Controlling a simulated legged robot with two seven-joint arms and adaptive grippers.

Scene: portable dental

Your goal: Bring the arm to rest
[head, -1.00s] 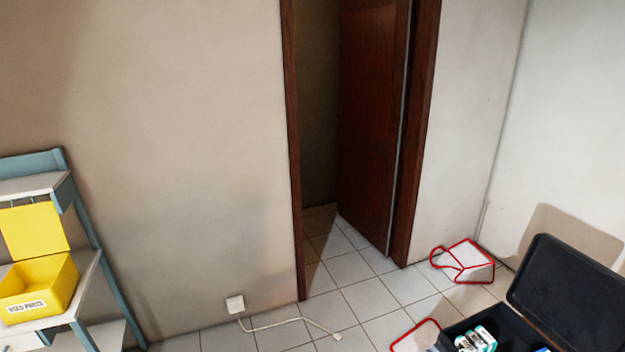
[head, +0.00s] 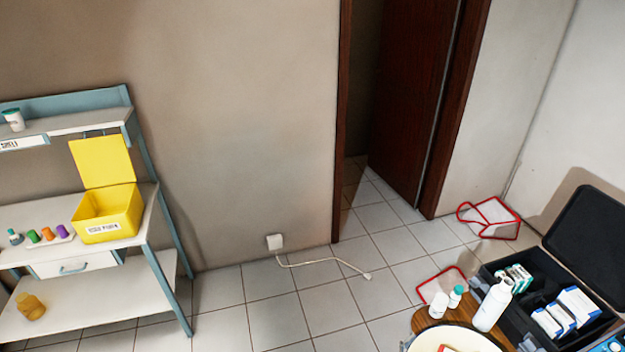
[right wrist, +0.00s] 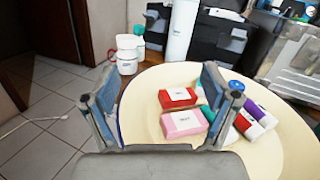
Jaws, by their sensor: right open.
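My right gripper (right wrist: 160,105) shows in the right wrist view with its two fingers spread wide and nothing between them. It hangs over the near left part of a round cream tray (right wrist: 285,160). On the tray, beyond and between the fingers, lie a red box (right wrist: 177,97), a pink box (right wrist: 184,123) and several small coloured items. I cannot tell whether the fingertips touch anything. Neither gripper shows in the head view, and my left gripper is not seen at all.
A shelf unit (head: 75,300) with an open yellow box (head: 108,205) stands at left. An open black case (head: 520,325) with boxes is at lower right, beside a white bottle (head: 492,305). A cable (head: 325,260) lies on the tiled floor. The floor by the half-open door (head: 415,100) is clear.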

